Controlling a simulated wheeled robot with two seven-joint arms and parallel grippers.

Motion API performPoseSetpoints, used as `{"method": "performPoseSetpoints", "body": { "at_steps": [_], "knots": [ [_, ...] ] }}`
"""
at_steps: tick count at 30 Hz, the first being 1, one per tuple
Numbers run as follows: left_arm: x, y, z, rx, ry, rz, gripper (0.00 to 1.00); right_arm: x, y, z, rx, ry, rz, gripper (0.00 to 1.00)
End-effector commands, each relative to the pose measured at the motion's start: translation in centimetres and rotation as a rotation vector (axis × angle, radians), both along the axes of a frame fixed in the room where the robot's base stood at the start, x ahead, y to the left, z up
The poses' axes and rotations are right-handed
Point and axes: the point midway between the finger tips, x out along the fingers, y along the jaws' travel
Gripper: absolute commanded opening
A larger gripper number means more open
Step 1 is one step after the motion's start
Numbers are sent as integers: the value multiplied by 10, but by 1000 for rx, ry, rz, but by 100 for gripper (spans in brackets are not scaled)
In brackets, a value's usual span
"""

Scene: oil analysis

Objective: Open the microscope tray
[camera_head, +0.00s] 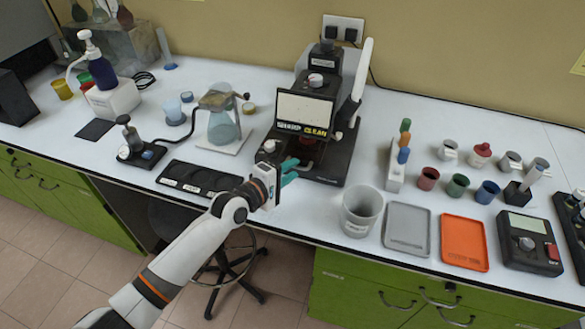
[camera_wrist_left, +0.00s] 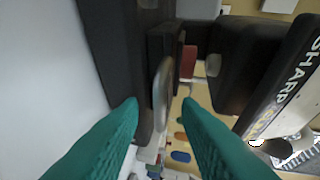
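The microscope (camera_head: 308,105) is a black machine with a white screen panel and SHARP and CLEAN labels, standing at the back middle of the bench. Its dark base (camera_head: 330,165) reaches forward below the panel, with a small reddish part near the gripper. My left gripper (camera_head: 291,170) has teal fingers pointing at the front of this base. In the left wrist view, the gripper (camera_wrist_left: 160,104) is open, and a thin grey rounded piece (camera_wrist_left: 161,92), perhaps the tray's handle, shows between and beyond the fingertips. I cannot tell whether they touch it. My right gripper is not in view.
A black holder strip (camera_head: 200,179) lies left of the gripper, with a flask (camera_head: 223,127) on a stand behind it. A grey bin (camera_head: 360,210), a grey tray (camera_head: 407,228) and an orange tray (camera_head: 464,243) are to the right. Cups and a bottle rack (camera_head: 396,175) stand behind.

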Motion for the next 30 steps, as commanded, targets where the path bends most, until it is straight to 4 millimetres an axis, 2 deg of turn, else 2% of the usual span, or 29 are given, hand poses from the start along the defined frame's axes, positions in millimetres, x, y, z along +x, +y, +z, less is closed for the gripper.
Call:
{"method": "performPoseSetpoints", "body": {
  "at_steps": [4, 14, 18, 20, 30],
  "knots": [
    [8, -7, -2, 0, 0, 0, 30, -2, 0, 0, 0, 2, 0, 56],
    [9, -9, -3, 1, 0, 0, 30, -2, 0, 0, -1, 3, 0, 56],
    [9, -8, -3, 1, 0, 0, 8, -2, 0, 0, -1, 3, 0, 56],
    [9, -8, -3, 1, 0, 0, 0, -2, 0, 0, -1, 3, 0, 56],
    [5, -7, -2, 1, 2, 0, 0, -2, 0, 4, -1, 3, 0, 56]
  ]
}}
